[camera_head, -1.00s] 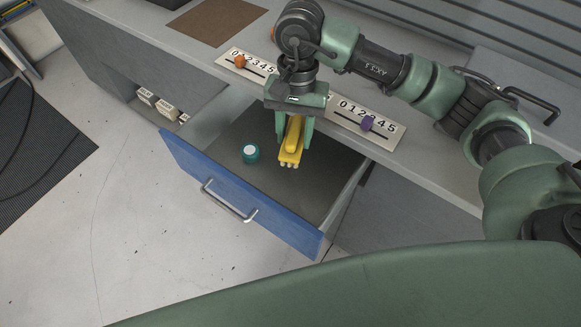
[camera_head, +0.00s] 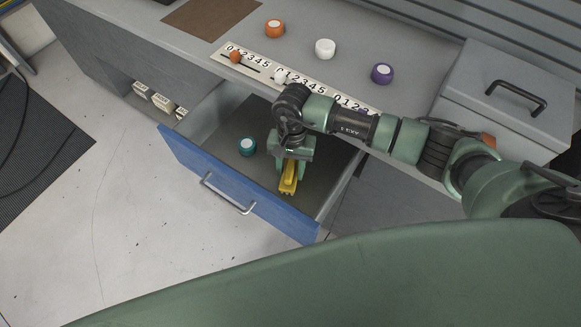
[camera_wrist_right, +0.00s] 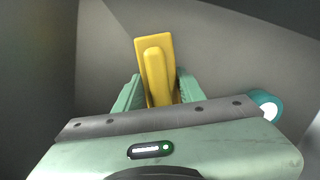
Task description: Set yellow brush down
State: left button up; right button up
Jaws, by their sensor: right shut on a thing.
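The yellow brush (camera_head: 288,178) is held by my right gripper (camera_head: 291,172), low inside the open drawer with the blue front (camera_head: 236,188). In the right wrist view the yellow brush (camera_wrist_right: 156,65) stands between the two green fingers (camera_wrist_right: 150,92), which are shut on it. I cannot tell whether the brush touches the drawer floor. A teal round item (camera_head: 247,147) lies in the drawer to the left of the gripper; it also shows at the right edge of the wrist view (camera_wrist_right: 267,105). My left gripper is not in view.
On the counter stand an orange (camera_head: 274,28), a white (camera_head: 325,48) and a purple round item (camera_head: 382,74), behind numbered slider scales (camera_head: 262,66). A grey lidded box (camera_head: 505,100) stands at right. The drawer's left part has free floor.

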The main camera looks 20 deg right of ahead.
aim_at(292, 162)
jog(key=shift+f, duration=0.15)
jog(key=o, duration=1.3)
jog(key=shift+w+r, duration=0.1)
jog(key=shift+r, duration=0.25)
notch_tip(292, 162, up, 12)
jog(key=w+b, duration=0.1)
jog(key=b, duration=0.1)
jog(key=shift+d+f, duration=0.25)
jog(key=shift+d, duration=0.1)
